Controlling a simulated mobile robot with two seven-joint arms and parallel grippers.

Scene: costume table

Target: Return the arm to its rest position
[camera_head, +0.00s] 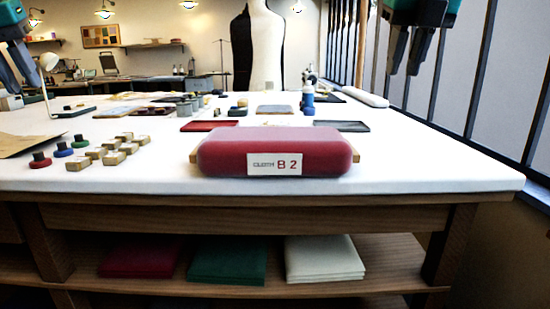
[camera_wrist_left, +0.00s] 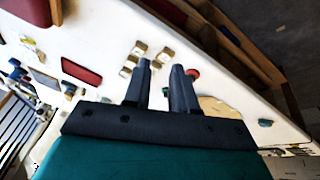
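My left gripper (camera_wrist_left: 162,65) shows in the left wrist view with its two dark fingers apart and nothing between them. It is above the white table, over the area with small wooden blocks (camera_wrist_left: 131,64) and a red spool (camera_wrist_left: 192,73). In the head view only part of my left gripper (camera_head: 25,68) shows at the left edge. My right gripper (camera_head: 401,74) hangs at the upper right in the head view, in front of the dark railing. Its two fingers are apart and empty, and it touches nothing.
The white table (camera_head: 425,174) fills the middle. A red padded block labelled CLOTH B2 (camera_head: 220,155) lies at its front edge. Behind it are a red tray (camera_head: 208,126) and a dark tray (camera_head: 341,126). Folded cloths, including a green one (camera_head: 228,262), lie on the shelf below.

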